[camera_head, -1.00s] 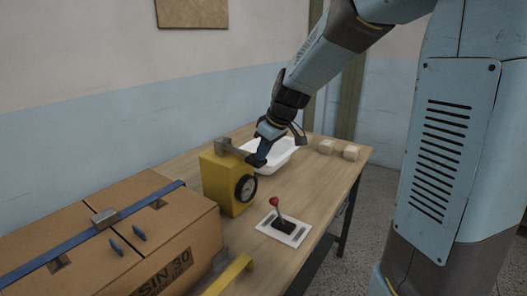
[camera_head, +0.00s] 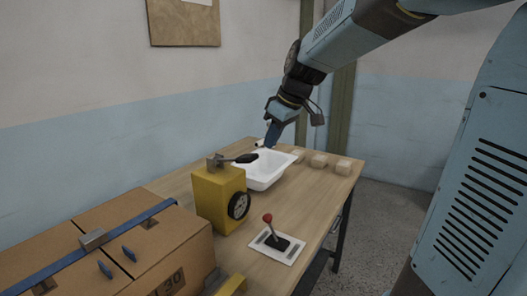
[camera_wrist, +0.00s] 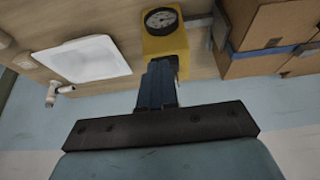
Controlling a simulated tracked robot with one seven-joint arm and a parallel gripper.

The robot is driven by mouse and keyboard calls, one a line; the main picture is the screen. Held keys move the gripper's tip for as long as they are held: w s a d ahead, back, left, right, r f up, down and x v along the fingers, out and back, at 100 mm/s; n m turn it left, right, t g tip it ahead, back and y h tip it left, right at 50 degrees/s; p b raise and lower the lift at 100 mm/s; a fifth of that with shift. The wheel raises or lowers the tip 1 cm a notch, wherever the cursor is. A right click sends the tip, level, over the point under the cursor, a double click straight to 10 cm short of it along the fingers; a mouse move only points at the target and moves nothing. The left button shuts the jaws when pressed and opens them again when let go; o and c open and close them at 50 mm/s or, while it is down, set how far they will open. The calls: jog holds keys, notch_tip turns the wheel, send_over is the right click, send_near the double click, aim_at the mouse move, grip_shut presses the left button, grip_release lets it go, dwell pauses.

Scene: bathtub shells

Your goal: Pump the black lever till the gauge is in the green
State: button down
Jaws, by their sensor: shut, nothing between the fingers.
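The yellow pump box (camera_head: 215,193) stands on the table and carries a round gauge (camera_head: 239,205) on its side. The gauge also shows in the wrist view (camera_wrist: 161,20), but its needle is too small to read. The black lever (camera_head: 242,158) sticks out to the right from a grey bracket on the box top and lies about level. My gripper (camera_head: 270,144) is shut and empty, pointing down, above and to the right of the lever's end. They look apart. In the wrist view, my shut fingers (camera_wrist: 160,72) cover part of the box, and the lever is hidden.
A white tub (camera_head: 264,180) sits behind the box, under my gripper. A red-knobbed stick (camera_head: 268,219) stands on a white plate in front. Cardboard boxes (camera_head: 150,255) with a blue strap fill the left. Wooden blocks (camera_head: 343,167) lie at the table's far right.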

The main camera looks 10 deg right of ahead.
jog(key=shift+v, duration=1.05)
jog(key=shift+f, duration=0.1)
dwell(1.6)
jog(key=w+a+r+g+h, duration=0.2)
jog(key=w+a+r, duration=0.3)
jog(key=r, duration=0.3)
jog(key=shift+w+a+r, duration=0.3)
jog(key=shift+a+r, duration=0.05)
jog(key=shift+a, duration=0.35)
jog(key=shift+f, duration=0.15)
send_over(245, 156)
notch_tip(245, 156, down, 12)
jog(key=shift+s+d+f, duration=0.15)
jog(key=shift+d+f, duration=0.05)
jog(key=shift+f, duration=0.55)
